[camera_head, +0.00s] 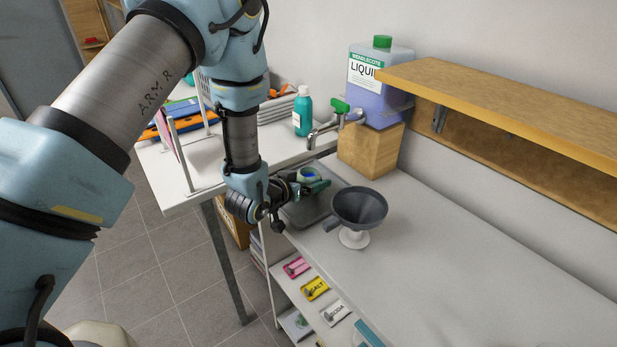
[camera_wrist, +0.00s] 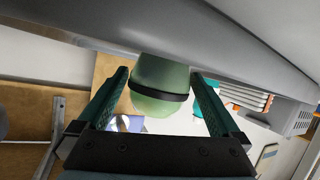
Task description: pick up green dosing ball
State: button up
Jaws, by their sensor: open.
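The green dosing ball (camera_wrist: 160,105) shows in the wrist view as a rounded, pale green body with a dark band around it. It lies between the two green-lined fingers of my gripper (camera_wrist: 159,76), which is open, with a finger on each side. I cannot tell whether either finger touches it. In the head view my gripper (camera_head: 312,182) is low over the grey tray (camera_head: 302,212) on the bench. The ball (camera_head: 308,174) is partly hidden there by the fingers.
A dark grey funnel (camera_head: 359,207) on a white stand is just right of my gripper. A liquid jug (camera_head: 368,105) with a tap (camera_head: 322,133) stands on a wooden block (camera_head: 366,152) behind. A wooden shelf (camera_head: 480,92) overhangs the right. The bench front right is clear.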

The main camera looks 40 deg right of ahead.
jog(key=shift+d, duration=0.1)
jog(key=c, duration=1.5)
